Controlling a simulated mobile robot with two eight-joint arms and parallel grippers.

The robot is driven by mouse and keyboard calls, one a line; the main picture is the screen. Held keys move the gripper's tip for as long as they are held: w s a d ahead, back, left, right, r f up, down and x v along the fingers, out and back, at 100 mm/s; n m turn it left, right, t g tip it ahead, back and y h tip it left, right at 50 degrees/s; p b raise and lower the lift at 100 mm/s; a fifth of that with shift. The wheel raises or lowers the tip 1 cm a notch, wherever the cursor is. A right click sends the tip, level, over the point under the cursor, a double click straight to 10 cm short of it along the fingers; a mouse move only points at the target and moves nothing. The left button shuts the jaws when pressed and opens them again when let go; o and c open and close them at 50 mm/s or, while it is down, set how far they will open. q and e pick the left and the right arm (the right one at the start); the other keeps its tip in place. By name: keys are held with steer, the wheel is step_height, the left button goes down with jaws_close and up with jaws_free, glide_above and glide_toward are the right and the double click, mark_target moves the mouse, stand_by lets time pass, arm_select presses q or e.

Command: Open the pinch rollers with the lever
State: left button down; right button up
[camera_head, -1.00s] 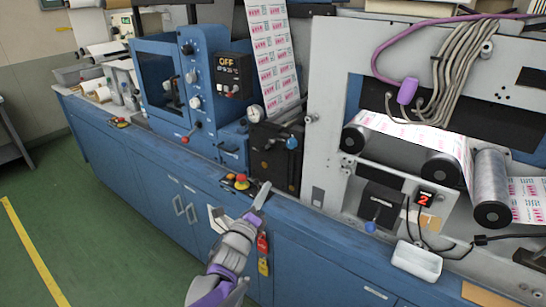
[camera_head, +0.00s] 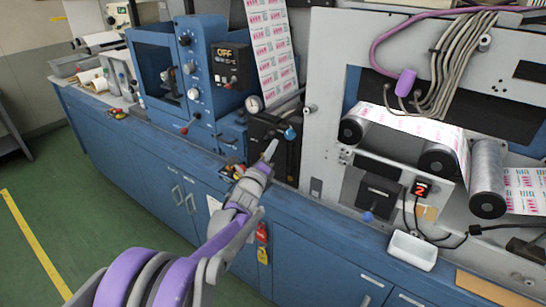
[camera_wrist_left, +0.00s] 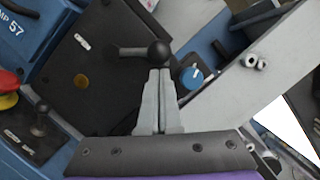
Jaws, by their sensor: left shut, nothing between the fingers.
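A black lever with a round ball knob (camera_wrist_left: 158,53) sticks out of a dark panel (camera_wrist_left: 85,75) in the left wrist view. My left gripper (camera_wrist_left: 160,76) is shut and empty, with its fingertips just below the ball; I cannot tell whether they touch it. In the head view my left gripper (camera_head: 271,149) reaches in front of the dark block (camera_head: 287,160) beside the printed web. The lever is hard to make out there. A blue knob (camera_head: 290,133) sits right of the fingertips and also shows in the wrist view (camera_wrist_left: 193,77). My right gripper is not in view.
A red emergency button (camera_wrist_left: 8,82) and a small black lever (camera_wrist_left: 41,118) lie left in the wrist view. A grey machine plate (camera_head: 330,95) stands right of the dark block. A white tray (camera_head: 413,250) sits on the ledge.

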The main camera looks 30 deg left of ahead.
arm_select(q)
steer(key=shift+w+a+r, duration=0.1)
steer(key=shift+a, duration=0.05)
steer(key=shift+r, duration=0.15)
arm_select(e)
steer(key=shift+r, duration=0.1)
arm_select(q)
steer(key=shift+a+r+n, duration=0.1)
steer(key=shift+n, duration=0.4)
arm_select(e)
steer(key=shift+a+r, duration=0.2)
